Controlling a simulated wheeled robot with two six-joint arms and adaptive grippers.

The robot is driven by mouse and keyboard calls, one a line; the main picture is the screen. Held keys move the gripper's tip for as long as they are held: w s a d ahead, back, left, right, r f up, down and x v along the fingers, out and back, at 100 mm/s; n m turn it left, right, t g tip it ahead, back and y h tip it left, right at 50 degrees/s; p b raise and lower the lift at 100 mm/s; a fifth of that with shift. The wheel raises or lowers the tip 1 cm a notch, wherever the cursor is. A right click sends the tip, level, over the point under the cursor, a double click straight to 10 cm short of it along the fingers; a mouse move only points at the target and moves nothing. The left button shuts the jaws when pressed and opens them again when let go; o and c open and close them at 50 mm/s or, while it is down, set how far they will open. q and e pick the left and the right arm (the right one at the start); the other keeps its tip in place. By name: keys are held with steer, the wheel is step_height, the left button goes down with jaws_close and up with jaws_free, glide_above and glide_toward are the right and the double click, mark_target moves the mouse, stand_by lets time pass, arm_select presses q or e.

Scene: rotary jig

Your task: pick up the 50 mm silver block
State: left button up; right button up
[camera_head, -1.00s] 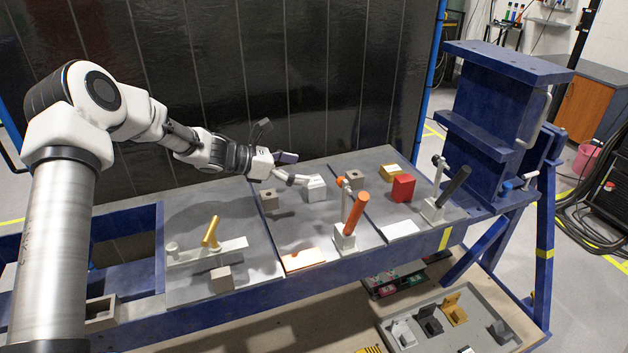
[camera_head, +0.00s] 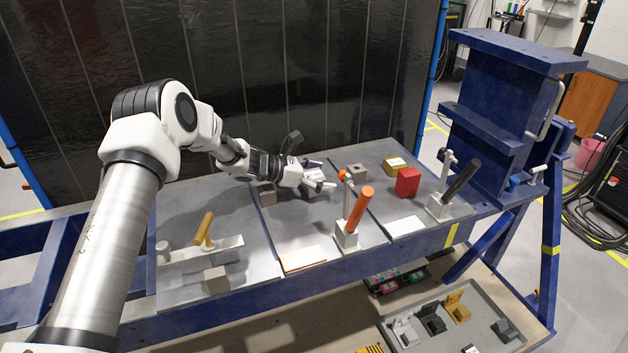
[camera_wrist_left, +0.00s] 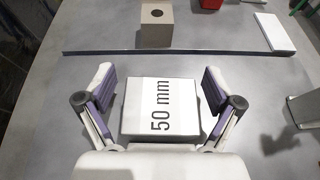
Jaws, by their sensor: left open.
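The 50 mm silver block (camera_wrist_left: 162,108) lies on the grey table top, its white top label reading "50 mm". In the left wrist view it sits between the two spread fingers of my left gripper (camera_wrist_left: 158,80), with a gap on each side. In the head view my left gripper (camera_head: 318,174) is at the block, and its fingers and wrist hide much of it. The gripper is open and holds nothing. My right gripper is not in view.
A grey-brown block with a hole (camera_wrist_left: 156,27) stands beyond the silver block. An orange-handled clamp (camera_head: 359,210) stands close in front, right of the gripper. A red block (camera_head: 408,182) and a gold block (camera_head: 392,165) lie further right. A yellow-handled clamp (camera_head: 204,228) is at left.

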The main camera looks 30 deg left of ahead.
arm_select(q)
steer(key=shift+s+r, duration=0.1)
steer(key=c, duration=1.5)
steer(key=shift+c, duration=0.3)
